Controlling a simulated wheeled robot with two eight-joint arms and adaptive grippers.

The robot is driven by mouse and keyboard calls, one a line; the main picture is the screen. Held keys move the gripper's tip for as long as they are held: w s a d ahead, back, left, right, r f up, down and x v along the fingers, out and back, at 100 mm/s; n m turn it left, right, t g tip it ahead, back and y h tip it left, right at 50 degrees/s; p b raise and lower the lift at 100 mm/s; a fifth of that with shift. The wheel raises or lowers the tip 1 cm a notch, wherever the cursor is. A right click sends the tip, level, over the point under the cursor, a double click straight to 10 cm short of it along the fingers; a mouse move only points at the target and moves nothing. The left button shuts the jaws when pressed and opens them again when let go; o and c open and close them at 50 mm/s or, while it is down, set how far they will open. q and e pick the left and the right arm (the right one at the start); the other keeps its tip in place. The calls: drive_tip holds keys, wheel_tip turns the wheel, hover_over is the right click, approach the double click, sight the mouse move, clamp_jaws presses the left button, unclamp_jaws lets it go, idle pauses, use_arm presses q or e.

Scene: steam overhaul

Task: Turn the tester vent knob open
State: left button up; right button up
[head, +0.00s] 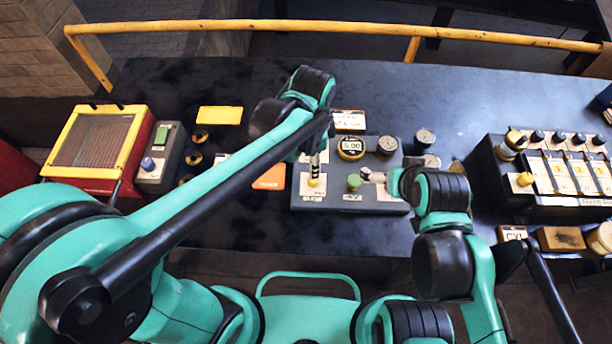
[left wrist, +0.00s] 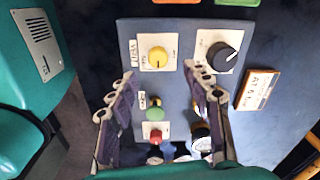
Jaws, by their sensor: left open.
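The tester (head: 335,203) is a grey-blue panel at the middle of the table. Its yellow knob (left wrist: 158,56), beside a label that seems to read VENT, also shows in the head view (head: 314,182). My left gripper (left wrist: 160,73) is open over the panel, its fingertips on either side of the yellow knob's near edge; contact cannot be told. A black knob (left wrist: 221,56), green button (left wrist: 154,114) and red knob (left wrist: 155,132) are on the panel. My right gripper (head: 372,176) is low at the panel's right; its jaws are unclear.
A yellow-ringed gauge (head: 351,148) and a round dial (head: 388,145) stand at the tester's back. A red-and-yellow box (head: 101,142) is at the left, a dark valve panel (head: 540,190) at the right.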

use_arm(q)
drive_tip(key=shift+d+f, duration=0.25)
drive_tip(key=shift+d, duration=0.05)
drive_tip(key=shift+f+m, duration=0.3)
drive_tip(key=shift+f, duration=0.05)
wheel_tip(320, 180, down, 7)
drive_tip(key=b, duration=0.3)
clamp_jaws()
